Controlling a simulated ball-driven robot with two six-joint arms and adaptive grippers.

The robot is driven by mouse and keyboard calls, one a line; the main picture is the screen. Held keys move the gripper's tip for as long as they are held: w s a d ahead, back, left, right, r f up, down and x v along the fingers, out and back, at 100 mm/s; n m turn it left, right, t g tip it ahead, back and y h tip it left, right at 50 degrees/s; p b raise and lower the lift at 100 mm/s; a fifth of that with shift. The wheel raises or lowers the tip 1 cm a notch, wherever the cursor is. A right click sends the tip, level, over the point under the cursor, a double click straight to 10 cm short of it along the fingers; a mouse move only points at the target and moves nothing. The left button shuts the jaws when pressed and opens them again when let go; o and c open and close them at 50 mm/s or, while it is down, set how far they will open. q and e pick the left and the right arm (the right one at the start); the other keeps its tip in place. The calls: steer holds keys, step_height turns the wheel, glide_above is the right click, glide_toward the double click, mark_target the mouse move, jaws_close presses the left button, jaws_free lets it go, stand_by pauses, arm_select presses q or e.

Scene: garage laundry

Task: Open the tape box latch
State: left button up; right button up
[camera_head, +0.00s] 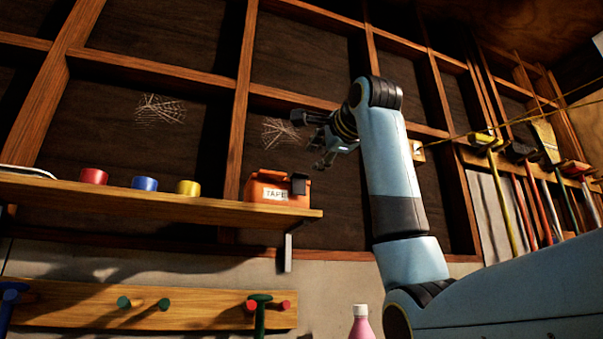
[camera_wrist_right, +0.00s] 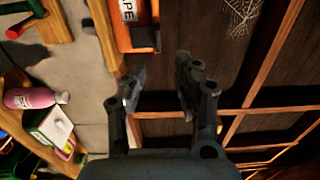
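The orange tape box (camera_head: 262,188), with a white label reading TAPE, sits at the right end of a wooden wall shelf. A dark latch piece (camera_head: 299,184) shows on its right side. In the right wrist view the box (camera_wrist_right: 124,35) is at the top, with the dark latch (camera_wrist_right: 146,38) at its lower right. My right gripper (camera_head: 312,142) is raised above and to the right of the box, apart from it. In the right wrist view its fingers (camera_wrist_right: 160,85) are spread with nothing between them. My left gripper is not in view.
The shelf (camera_head: 150,203) also holds red (camera_head: 93,176), blue (camera_head: 145,183) and yellow (camera_head: 188,187) tape rolls. A peg rack (camera_head: 75,305) hangs below. A pink bottle (camera_head: 361,323) stands low. Long-handled tools (camera_head: 497,200) hang at right.

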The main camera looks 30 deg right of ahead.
mark_target(303, 174)
steer(key=p+x, duration=0.2)
steer(key=x, duration=0.3)
steer(key=p+x, duration=0.2)
steer(key=x, duration=0.3)
steer(key=shift+s+d+f, duration=0.1)
steer(key=shift+d+f, duration=0.1)
steer(key=shift+s+a, duration=0.1)
steer(key=shift+c, duration=0.8)
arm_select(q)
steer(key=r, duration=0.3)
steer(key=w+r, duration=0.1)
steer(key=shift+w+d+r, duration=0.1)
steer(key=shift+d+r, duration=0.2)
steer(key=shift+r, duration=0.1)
arm_select(e)
jaws_close()
